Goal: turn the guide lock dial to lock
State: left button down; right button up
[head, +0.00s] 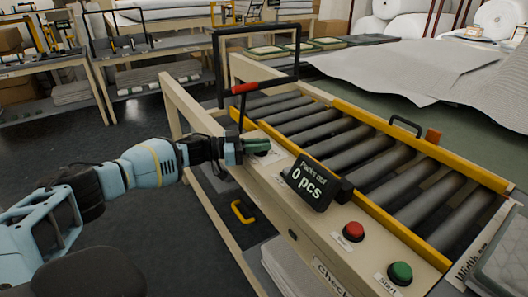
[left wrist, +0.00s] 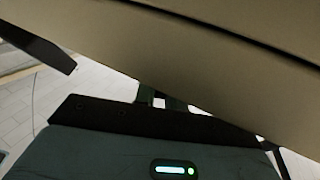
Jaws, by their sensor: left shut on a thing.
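My left gripper (head: 238,151) reaches in from the left to the side face of the cream roller conveyor frame. It is shut on the guide lock dial (head: 257,146), a small dark green piece at the frame's edge, mostly covered by the fingers. I cannot tell which way the dial points. In the left wrist view the fingertips (left wrist: 160,101) are small and dark against the beige frame, and the dial is not clear there. My right gripper is not in view.
A black counter display (head: 311,184) reading "0 pcs" stands close right of the gripper. A red button (head: 353,231) and a green start button (head: 400,273) lie nearer. Grey rollers (head: 345,150) lie beyond the yellow rail.

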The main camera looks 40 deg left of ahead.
pick_arm(q)
jog(key=shift+w+f+m+g+h+b, duration=0.1)
jog(key=shift+f+m+g+h+b, duration=0.15)
jog(key=shift+m+g+h+b, duration=0.6)
jog(key=shift+g+b, duration=0.25)
jog(key=shift+b, duration=0.3)
jog(key=shift+r+m+g+h+b, duration=0.15)
jog(key=shift+m+g+h+b, duration=0.3)
jog(key=shift+m+g+b, duration=0.2)
jog(key=shift+r+m+g+b, duration=0.1)
jog(key=shift+m+g+b, duration=0.25)
jog(key=shift+g, duration=0.1)
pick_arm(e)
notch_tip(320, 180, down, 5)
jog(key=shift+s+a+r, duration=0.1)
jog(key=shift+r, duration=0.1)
pick_arm(q)
jog(key=shift+r, duration=0.1)
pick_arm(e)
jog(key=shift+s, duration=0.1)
pick_arm(q)
jog(key=c, duration=1.5)
grip_release()
jog(key=shift+o, duration=0.2)
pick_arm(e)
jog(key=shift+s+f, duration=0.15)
